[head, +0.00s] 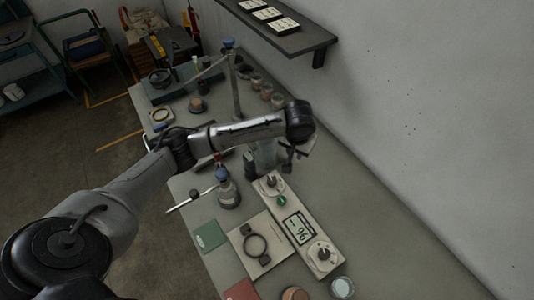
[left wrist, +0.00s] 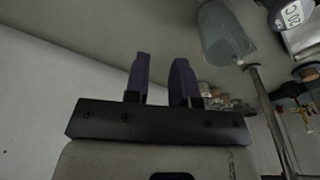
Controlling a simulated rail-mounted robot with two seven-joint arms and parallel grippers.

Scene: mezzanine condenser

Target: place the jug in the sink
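A clear, see-through vessel that looks like the jug (head: 266,155) stands on the bench in the head view, partly hidden behind my left forearm. It also shows at the top of the left wrist view (left wrist: 222,38), beyond the fingers and to their right. My left gripper (head: 291,158) is small and partly hidden at the end of the arm, close to the right of the jug. In the left wrist view its two purple-grey fingers (left wrist: 162,82) stand apart with nothing between them. I cannot make out a sink. My right gripper does not show.
A metal stand (head: 237,85) and several jars (head: 266,90) are farther back. A dark wall shelf (head: 280,32) overhangs. The bench's right strip is clear.

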